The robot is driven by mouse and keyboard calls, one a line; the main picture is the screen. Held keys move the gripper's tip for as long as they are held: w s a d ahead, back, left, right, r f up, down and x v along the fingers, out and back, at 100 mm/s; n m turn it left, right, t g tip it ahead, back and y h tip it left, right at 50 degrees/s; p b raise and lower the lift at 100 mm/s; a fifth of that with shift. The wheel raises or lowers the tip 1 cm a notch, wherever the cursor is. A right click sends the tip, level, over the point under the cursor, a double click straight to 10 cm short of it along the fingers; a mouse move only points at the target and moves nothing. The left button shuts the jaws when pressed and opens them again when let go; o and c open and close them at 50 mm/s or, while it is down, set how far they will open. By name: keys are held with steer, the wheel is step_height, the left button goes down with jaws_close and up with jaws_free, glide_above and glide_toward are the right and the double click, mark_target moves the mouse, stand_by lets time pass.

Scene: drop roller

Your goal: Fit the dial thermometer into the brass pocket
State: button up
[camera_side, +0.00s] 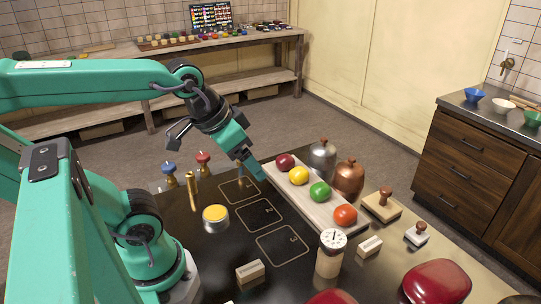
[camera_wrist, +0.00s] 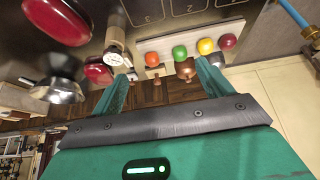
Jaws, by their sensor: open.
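The dial thermometer (camera_side: 333,239) shows a round white face with a dark pointer. It stands upright in a pale cylindrical holder (camera_side: 329,262) at the front of the dark table in the side view. Its face (camera_wrist: 113,58) is left of centre in the wrist view. A slender upright brass piece (camera_side: 193,190) stands at the table's left; I cannot tell whether it is the brass pocket. My gripper (camera_side: 253,172) is open and empty, above the far part of the table near the marked squares, well apart from the thermometer. Its fingers (camera_wrist: 165,88) show spread in the wrist view.
A board (camera_side: 330,217) with several coloured fruit-like balls lies right of the numbered squares (camera_side: 262,214). A copper pot (camera_side: 348,178), a steel pot (camera_side: 322,157), stamps (camera_side: 382,205) and red lids (camera_side: 436,282) crowd the right. A yellow-topped tin (camera_side: 215,218) stands left.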

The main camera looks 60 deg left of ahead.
steer(key=shift+w, duration=0.1)
steer(key=m+g, duration=0.6)
steer(key=m, duration=0.3)
glide_above(334, 238)
step_height(334, 238, down, 10)
steer(key=shift+r, duration=0.25)
steer(key=shift+d+f, duration=0.15)
steer(key=shift+f, duration=3.95)
steer(key=c, duration=1.1)
